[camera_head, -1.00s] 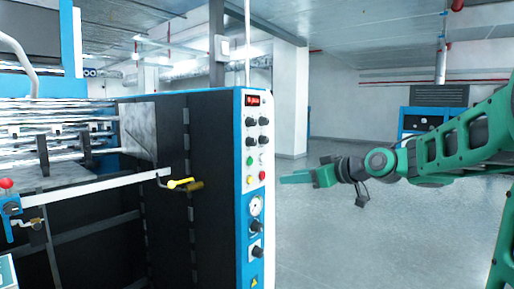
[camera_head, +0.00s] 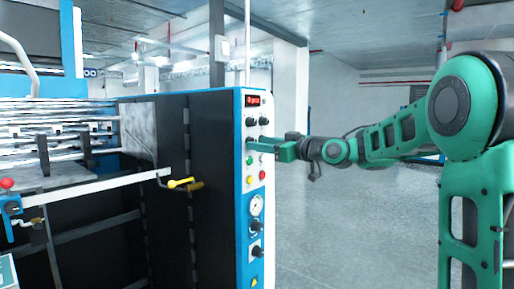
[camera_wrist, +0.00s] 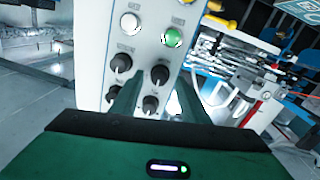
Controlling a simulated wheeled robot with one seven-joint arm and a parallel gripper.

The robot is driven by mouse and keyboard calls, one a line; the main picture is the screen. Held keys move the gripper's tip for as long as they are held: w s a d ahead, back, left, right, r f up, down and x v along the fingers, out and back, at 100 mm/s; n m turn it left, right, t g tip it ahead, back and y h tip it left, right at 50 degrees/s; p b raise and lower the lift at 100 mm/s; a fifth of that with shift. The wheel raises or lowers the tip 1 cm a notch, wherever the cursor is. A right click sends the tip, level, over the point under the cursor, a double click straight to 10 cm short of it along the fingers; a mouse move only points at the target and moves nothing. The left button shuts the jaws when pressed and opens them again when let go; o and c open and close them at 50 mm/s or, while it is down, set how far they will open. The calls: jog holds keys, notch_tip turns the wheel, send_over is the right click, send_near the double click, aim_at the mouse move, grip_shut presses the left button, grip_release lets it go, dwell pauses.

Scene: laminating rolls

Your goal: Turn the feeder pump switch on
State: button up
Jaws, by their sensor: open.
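The control panel (camera_head: 243,190) is a white and blue upright face at the end of the machine, with black rotary knobs near its top. I cannot read which knob is the feeder pump switch. My gripper (camera_head: 260,145) is at the panel's second knob row and partly hides it. In the wrist view, where the panel appears turned over, my open fingers (camera_wrist: 158,84) point at the panel. A black knob (camera_wrist: 160,75) beside the green button shows between the fingertips, and another knob (camera_wrist: 150,104) shows lower between the fingers. Contact cannot be told.
Above my gripper are two knobs (camera_head: 257,121) and a red display (camera_head: 254,100). A yellow-handled lever (camera_head: 180,183) juts out left of the panel. The floor to the right is clear.

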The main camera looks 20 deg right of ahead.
jog(key=shift+w+a, duration=0.3)
jog(key=shift+w, duration=0.15)
jog(key=shift+a, duration=0.1)
grip_shut()
